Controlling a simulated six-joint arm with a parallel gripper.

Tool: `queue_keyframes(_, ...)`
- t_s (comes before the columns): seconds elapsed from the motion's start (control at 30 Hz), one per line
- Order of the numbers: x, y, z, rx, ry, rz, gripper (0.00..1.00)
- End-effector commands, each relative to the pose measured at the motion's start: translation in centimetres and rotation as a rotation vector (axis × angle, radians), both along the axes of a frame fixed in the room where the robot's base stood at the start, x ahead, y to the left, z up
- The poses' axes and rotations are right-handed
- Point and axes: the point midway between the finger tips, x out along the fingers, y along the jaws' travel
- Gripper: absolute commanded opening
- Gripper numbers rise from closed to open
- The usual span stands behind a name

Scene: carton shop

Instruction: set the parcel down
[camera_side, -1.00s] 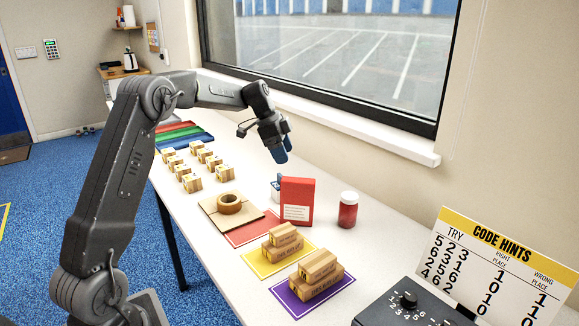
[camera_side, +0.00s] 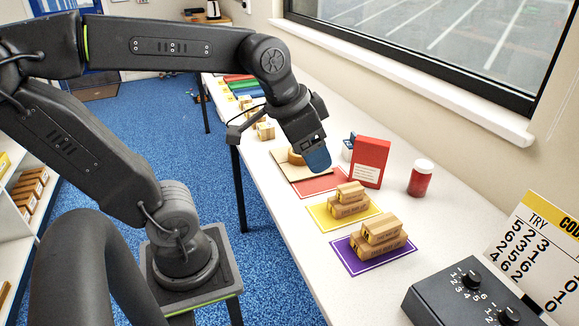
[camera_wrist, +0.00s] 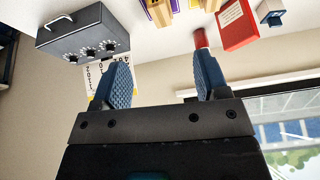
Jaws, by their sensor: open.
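My gripper (camera_side: 317,158) is open over the table near the red mat (camera_side: 322,183). In the wrist view its two blue fingers stand apart (camera_wrist: 163,78) with nothing between them. The visible part of the red mat is bare. Small brown cartons are stacked on the yellow mat (camera_side: 330,221), with an upper carton (camera_side: 351,191) on top. A similar stack sits on the purple mat (camera_side: 352,262), with an upper carton (camera_side: 381,229). I cannot tell which carton is the parcel.
A red box (camera_side: 370,162) and a red jar (camera_side: 421,178) stand behind the mats. A tape roll (camera_side: 296,157) on a board is partly hidden by my gripper. A black dial box (camera_side: 465,295) and code sign (camera_side: 548,250) stand at front right. More cartons (camera_side: 265,131) lie farther back.

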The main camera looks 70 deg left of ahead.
Motion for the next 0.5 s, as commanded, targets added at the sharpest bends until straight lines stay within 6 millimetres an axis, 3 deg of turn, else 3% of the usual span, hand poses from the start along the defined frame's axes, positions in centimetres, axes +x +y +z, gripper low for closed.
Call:
queue_keyframes(0.1,-2.8,-0.8,-1.4,-0.018,-0.036,0.055,0.68)
queue_keyframes(0.2,-3.9,-1.0,-2.2,-0.030,-0.051,0.086,0.68)
queue_keyframes(0.5,-4.3,-1.1,-2.5,-0.035,-0.055,0.100,0.68)
